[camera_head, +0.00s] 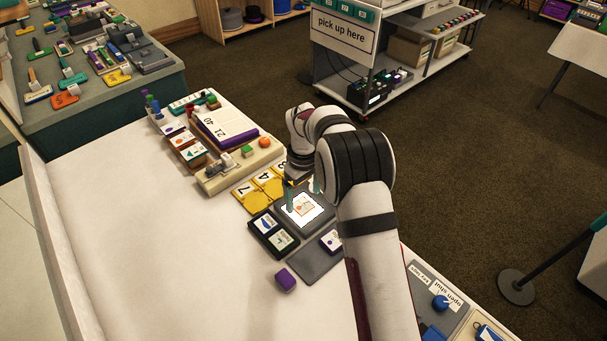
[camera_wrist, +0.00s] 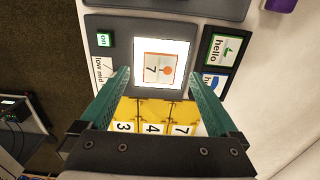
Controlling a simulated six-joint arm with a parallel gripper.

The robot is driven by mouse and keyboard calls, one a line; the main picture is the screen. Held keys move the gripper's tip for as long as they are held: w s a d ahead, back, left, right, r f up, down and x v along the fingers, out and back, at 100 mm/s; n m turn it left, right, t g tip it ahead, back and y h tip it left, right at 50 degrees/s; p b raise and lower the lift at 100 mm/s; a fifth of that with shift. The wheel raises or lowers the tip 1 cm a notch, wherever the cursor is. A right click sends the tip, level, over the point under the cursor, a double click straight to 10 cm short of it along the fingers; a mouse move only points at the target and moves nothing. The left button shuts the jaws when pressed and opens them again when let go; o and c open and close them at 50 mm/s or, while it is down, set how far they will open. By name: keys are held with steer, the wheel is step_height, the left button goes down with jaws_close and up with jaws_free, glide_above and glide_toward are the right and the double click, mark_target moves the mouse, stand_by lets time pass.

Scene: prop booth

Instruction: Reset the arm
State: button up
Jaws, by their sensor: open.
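My gripper (camera_head: 303,189) hangs from my arm over the right side of the white table (camera_head: 170,220). In the wrist view its two teal fingers (camera_wrist: 160,76) are spread apart with nothing held between them. Beyond the fingertips is a grey device with a lit white screen (camera_wrist: 180,50), which shows a picture card with an orange shape and a 7. The screen also shows in the head view (camera_head: 318,207). Yellow number tiles (camera_wrist: 152,112) marked 3, 4 and 7 lie below the fingers in the wrist view. Whether the fingertips touch anything is unclear.
Dark picture tiles (camera_head: 283,240), one reading "hello" in the wrist view (camera_wrist: 222,48), sit beside the screen. A purple block (camera_head: 285,279) lies on the table. A beige board with props (camera_head: 232,160) stands farther back. The table's left part is bare.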

step_height(320, 180, up, 13)
steer(key=shift+f, duration=0.1)
steer(key=s+d+r+m, duration=0.3)
steer(key=s+d+r, duration=0.1)
steer(key=s, duration=0.4)
steer(key=s+d+r+m, duration=0.3)
steer(key=s+r+m, duration=0.1)
steer(key=s, duration=0.4)
steer(key=s+d+f+m+y, duration=0.1)
steer(key=s+f+m, duration=0.1)
steer(key=s, duration=0.8)
steer(key=s+d+f+m, duration=0.1)
steer(key=s+f+m, duration=0.2)
steer(key=s, duration=0.6)
steer(key=m, duration=0.2)
steer(key=shift+s+d+m+y, duration=0.3)
steer(key=shift+s+d+y, duration=0.05)
steer(key=shift+d+y, duration=0.05)
